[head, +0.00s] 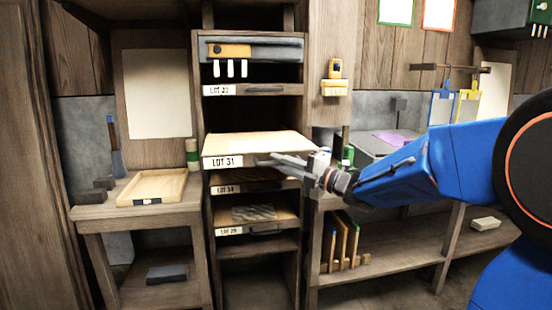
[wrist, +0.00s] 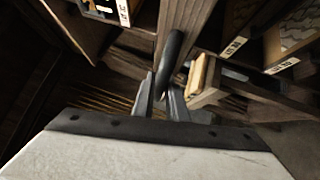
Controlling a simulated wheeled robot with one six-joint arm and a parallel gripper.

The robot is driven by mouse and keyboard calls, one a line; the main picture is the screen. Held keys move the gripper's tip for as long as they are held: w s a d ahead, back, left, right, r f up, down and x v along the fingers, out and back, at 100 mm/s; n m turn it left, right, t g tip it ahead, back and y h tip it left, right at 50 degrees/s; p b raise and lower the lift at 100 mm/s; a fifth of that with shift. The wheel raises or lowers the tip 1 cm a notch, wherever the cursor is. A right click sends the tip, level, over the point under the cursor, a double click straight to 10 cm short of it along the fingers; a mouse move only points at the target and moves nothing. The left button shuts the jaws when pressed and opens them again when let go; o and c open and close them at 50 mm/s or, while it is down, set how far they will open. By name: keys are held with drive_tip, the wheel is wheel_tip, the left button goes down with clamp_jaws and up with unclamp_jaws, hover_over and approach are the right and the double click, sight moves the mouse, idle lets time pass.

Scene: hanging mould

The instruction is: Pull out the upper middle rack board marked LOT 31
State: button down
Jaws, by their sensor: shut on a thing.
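The LOT 31 board (head: 270,144) is a pale wooden board with a white label at its front left, in the upper middle of the rack. Its front sticks out past the boards below. My gripper (head: 262,159) is at the right part of its front edge, reaching in from the right. In the wrist view, my gripper (wrist: 164,104) is shut on a dark rounded handle (wrist: 173,52). How the handle joins the board is hidden.
The LOT 22 shelf (head: 275,90) is above, with a dark roll-like thing over it. The LOT 34 board (head: 252,187) and the LOT 29 board (head: 252,215) are below. A bench with a shallow wooden tray (head: 152,201) stands left. A workbench is at right behind my arm.

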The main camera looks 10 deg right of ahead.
drive_tip(key=shift+s, duration=1.55)
drive_tip(key=c, duration=2)
unclamp_jaws()
drive_tip(key=shift+c, duration=0.2)
drive_tip(key=shift+d, duration=0.1)
drive_tip(key=v, duration=1.7)
drive_tip(key=shift+s, duration=0.2)
drive_tip(key=shift+f, duration=0.1)
drive_tip(key=shift+w, duration=0.1)
